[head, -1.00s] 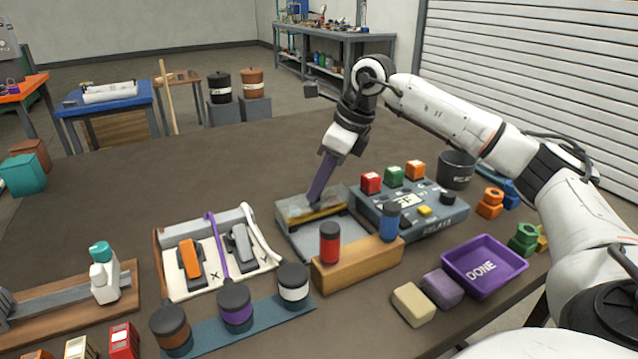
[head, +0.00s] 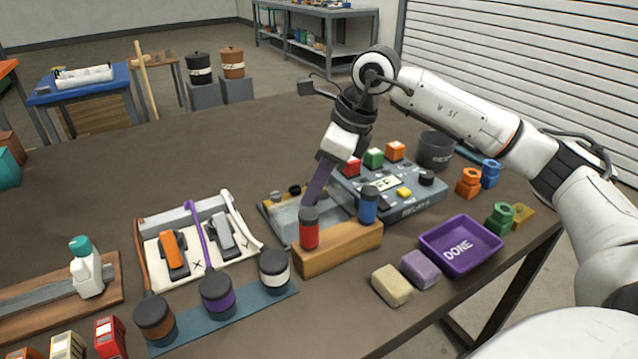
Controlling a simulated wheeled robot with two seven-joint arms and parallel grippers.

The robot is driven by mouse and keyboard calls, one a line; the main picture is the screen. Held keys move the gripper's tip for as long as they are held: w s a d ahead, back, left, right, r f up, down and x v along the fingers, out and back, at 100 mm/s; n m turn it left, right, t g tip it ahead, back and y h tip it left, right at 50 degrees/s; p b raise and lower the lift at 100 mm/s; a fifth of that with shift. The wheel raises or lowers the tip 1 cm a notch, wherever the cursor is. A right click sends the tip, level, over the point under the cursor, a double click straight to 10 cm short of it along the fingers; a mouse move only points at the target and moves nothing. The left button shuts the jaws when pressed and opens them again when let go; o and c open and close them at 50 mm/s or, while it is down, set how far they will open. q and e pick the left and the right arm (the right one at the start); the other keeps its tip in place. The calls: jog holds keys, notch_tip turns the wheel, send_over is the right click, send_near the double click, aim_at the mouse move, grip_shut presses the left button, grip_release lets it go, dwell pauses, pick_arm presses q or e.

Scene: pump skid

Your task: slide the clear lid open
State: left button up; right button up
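The grey box (head: 272,222) with the clear lid stands behind the wooden block, beside the grey control panel. The clear lid (head: 296,212) appears to lie over the front part of the box, with the back part uncovered, showing small dark knobs and a yellow piece. My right gripper (head: 312,200) reaches down into the box area with its purple fingers. My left gripper is not in view.
A wooden block (head: 340,252) with a red cylinder (head: 309,230) and a blue cylinder (head: 368,205) stands close in front of the box. The control panel (head: 422,210) is to its right. A purple DONE tray (head: 461,270) is at front right. The table behind is clear.

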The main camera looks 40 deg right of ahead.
jog(key=shift+o, duration=1.2)
jog(key=p+v, duration=0.1)
jog(key=v, duration=0.9)
jog(key=shift+r, duration=0.15)
jog(key=shift+s+d, duration=0.1)
jog(key=shift+s, duration=0.05)
